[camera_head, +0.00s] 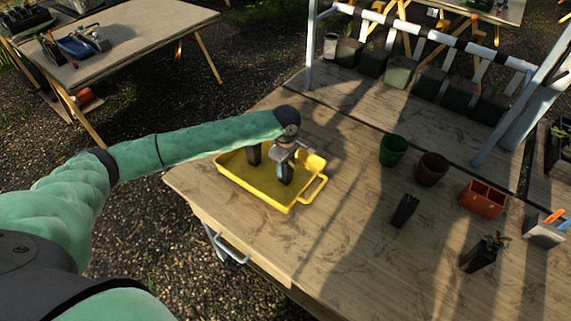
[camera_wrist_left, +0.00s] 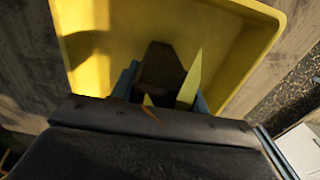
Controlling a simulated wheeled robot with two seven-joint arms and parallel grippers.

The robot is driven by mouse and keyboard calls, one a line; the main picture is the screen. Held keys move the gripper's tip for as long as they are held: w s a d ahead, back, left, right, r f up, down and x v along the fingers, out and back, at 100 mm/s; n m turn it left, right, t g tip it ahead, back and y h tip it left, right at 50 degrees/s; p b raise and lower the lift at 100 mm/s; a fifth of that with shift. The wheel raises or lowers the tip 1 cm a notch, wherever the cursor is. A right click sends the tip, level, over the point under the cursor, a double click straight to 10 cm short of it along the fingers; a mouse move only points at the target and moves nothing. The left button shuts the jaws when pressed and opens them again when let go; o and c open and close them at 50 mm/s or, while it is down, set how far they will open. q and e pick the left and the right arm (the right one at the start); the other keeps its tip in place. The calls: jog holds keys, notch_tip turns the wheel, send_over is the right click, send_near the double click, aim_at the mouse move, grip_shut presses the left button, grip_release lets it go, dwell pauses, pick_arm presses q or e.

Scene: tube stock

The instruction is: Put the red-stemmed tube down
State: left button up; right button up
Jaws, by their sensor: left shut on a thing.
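My left gripper (camera_head: 286,172) is over the yellow tray (camera_head: 247,190), its jaws pointing down into it. In the left wrist view the gripper (camera_wrist_left: 163,90) is shut on a dark tube (camera_wrist_left: 161,66). Pointed yellow-green leaves (camera_wrist_left: 191,80) and a thin orange-red strip, perhaps the stem, show beside the tube. The yellow tray (camera_wrist_left: 235,50) lies behind and below it. Whether the tube's bottom touches the tray floor cannot be told. A dark upright shape (camera_head: 254,156) shows in the tray left of the gripper. My right gripper is not in view.
Right of the tray on the wooden table (camera_head: 335,240) stand a green pot (camera_head: 393,150), a brown pot (camera_head: 432,169), an orange divided container (camera_head: 483,199) and dark tubes with plants (camera_head: 405,211). A striped rail (camera_head: 430,38) runs across the back. The table's front middle is clear.

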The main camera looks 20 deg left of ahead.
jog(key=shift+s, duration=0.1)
pick_arm(q)
jog(key=o, duration=1.1)
jog(key=shift+f, duration=0.1)
jog(key=shift+c, duration=0.2)
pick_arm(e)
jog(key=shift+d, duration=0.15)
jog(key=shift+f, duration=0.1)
pick_arm(q)
jog(key=shift+r, duration=0.2)
notch_tip(320, 180, up, 10)
jog(key=b, duration=0.4)
jog(key=shift+r, duration=0.95)
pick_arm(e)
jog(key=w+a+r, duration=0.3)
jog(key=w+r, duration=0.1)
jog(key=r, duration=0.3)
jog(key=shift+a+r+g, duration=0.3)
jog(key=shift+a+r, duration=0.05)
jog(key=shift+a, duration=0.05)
